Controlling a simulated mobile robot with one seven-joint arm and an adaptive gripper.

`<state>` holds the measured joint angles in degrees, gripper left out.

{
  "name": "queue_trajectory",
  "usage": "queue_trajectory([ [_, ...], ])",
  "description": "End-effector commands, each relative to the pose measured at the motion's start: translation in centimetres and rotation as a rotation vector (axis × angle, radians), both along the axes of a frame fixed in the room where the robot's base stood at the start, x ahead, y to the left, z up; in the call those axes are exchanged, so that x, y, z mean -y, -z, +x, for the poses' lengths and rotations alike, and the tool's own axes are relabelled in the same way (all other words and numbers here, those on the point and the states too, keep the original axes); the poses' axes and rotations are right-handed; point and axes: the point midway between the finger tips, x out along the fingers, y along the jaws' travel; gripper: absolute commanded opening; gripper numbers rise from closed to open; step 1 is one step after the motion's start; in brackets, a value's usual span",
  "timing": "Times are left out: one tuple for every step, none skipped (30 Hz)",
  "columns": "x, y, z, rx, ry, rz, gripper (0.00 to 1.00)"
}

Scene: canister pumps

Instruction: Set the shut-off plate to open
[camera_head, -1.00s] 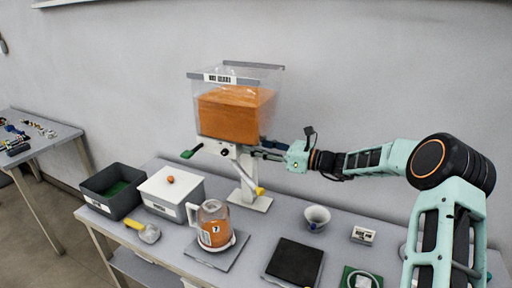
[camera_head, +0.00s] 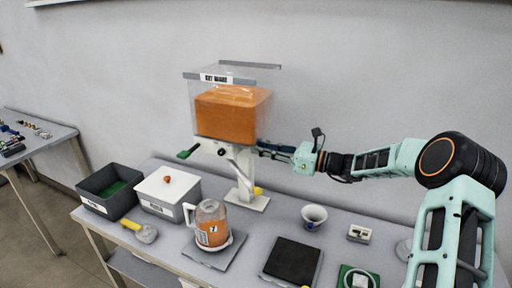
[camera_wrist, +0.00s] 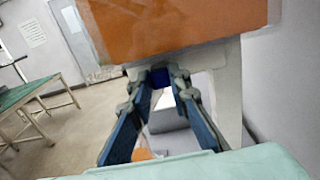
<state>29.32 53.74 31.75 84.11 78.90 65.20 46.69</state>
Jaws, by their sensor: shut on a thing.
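The dispenser's clear canister (camera_head: 232,108), filled with orange material, stands on a white post (camera_head: 245,178) at the back of the bench. My gripper (camera_head: 262,149) reaches in from the right, just under the canister. In the wrist view, its two blue fingers (camera_wrist: 158,80) converge on a small dark blue piece (camera_wrist: 159,77) below the orange canister (camera_wrist: 170,25). This piece appears to be the shut-off plate's end. My gripper is shut on it. The rest of the plate is hidden under the canister, so its position cannot be read.
A green-ended lever (camera_head: 184,155) sticks out left of the canister. A jug (camera_head: 211,226) of orange material stands in front on a grey pad. A white-lidded box (camera_head: 168,187), a dark bin (camera_head: 110,190), a scoop (camera_head: 146,234), a white cup (camera_head: 314,216) and a black pad (camera_head: 293,261) share the bench.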

Motion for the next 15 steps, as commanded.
queue_trajectory([
  [0.18,0.18,-0.01,-0.001,0.001,-0.003,0.00],
  [0.19,0.19,0.00,-0.001,0.001,-0.003,0.00],
  [0.20,0.21,-0.01,-0.002,0.001,-0.002,0.00],
  [0.21,0.21,0.00,-0.002,0.002,-0.003,0.00],
  [0.21,0.22,0.00,-0.002,0.002,-0.003,0.19],
  [0.22,0.23,0.00,-0.002,0.002,-0.003,0.23],
  [0.22,0.23,0.01,-0.002,0.002,-0.003,0.27],
  [0.20,0.22,0.01,-0.002,0.002,-0.002,0.30],
  [0.17,0.20,0.01,-0.002,0.002,-0.002,0.34],
  [0.16,0.19,0.01,-0.002,0.002,-0.002,0.35],
  [0.14,0.19,0.01,-0.002,0.002,-0.002,0.35],
  [0.13,0.18,0.02,-0.002,0.001,-0.002,0.35],
  [0.11,0.17,0.01,-0.002,0.001,-0.002,0.35],
  [0.11,0.16,0.02,-0.002,0.001,-0.002,0.35],
  [0.10,0.16,0.02,-0.002,0.001,-0.002,0.35],
])
